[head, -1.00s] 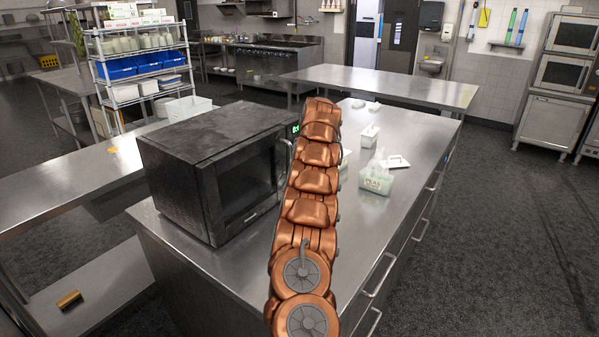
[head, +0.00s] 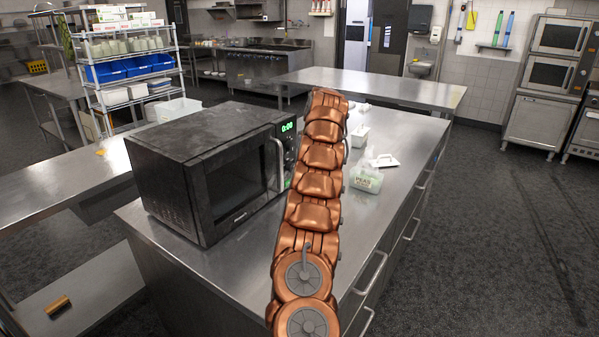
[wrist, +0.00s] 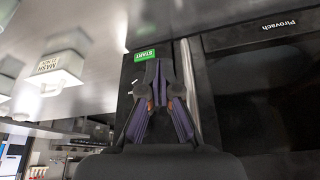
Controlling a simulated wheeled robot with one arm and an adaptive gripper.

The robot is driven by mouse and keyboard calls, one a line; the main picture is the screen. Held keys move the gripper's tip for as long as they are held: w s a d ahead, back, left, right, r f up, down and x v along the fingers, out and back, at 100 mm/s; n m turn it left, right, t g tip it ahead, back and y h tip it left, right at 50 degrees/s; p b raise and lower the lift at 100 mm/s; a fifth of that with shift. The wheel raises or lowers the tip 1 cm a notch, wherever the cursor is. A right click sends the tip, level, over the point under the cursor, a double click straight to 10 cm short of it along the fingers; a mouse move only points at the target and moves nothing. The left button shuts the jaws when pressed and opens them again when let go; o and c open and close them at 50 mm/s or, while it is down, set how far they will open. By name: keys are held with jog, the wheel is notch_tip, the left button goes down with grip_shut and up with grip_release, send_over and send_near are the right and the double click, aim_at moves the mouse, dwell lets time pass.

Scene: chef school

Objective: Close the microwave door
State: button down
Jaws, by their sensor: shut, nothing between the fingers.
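A black microwave (head: 165,138) stands on the steel counter. Its dark-windowed door (head: 235,187) looks flush with the body in the head view, with no clear gap. The door's vertical metal handle (head: 278,165) is beside the lit green display (head: 288,127). In the wrist view, which is upside down, my gripper (wrist: 160,75) is shut and empty, in front of the control panel by the green START button (wrist: 145,55). The door handle (wrist: 190,90) is just right of the fingers; I cannot tell whether they touch. In the head view my arm hides the gripper.
On the steel counter (head: 222,268), right of my arm, are a tub marked PEAS (head: 366,180), a white lid (head: 384,161) and a white container (head: 359,136). A labelled tub (wrist: 60,68) shows in the wrist view. Open floor (head: 480,240) is to the right.

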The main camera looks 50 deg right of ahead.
jog(key=d+p+v, duration=0.1)
jog(key=p+v, duration=0.1)
jog(key=v, duration=0.5)
jog(key=shift+d, duration=0.2)
jog(key=w+a+r+g+y, duration=0.1)
jog(key=a+r, duration=0.1)
jog(key=a, duration=1.1)
jog(key=w+a+r+y, duration=0.1)
jog(key=w+a+r, duration=0.15)
jog(key=a, duration=0.95)
jog(key=s+a+n+g, duration=0.15)
jog(key=s+a, duration=0.35)
jog(key=a, duration=0.6)
jog(key=s+a+f+g, duration=0.2)
jog(key=s+a+f, duration=0.1)
jog(key=s+a, duration=1.15)
jog(key=s+a+f, duration=0.1)
jog(key=s+f, duration=0.2)
jog(key=s, duration=0.4)
jog(key=s+a+f+g+h, duration=0.1)
jog(key=s+f, duration=0.1)
jog(key=s, duration=0.4)
jog(key=s+a+f, duration=0.1)
jog(key=s+f, duration=0.2)
jog(key=s, duration=0.4)
jog(key=shift+s+a+f+g, duration=0.2)
jog(key=shift+s+f+g, duration=0.1)
jog(key=shift+f+g, duration=0.05)
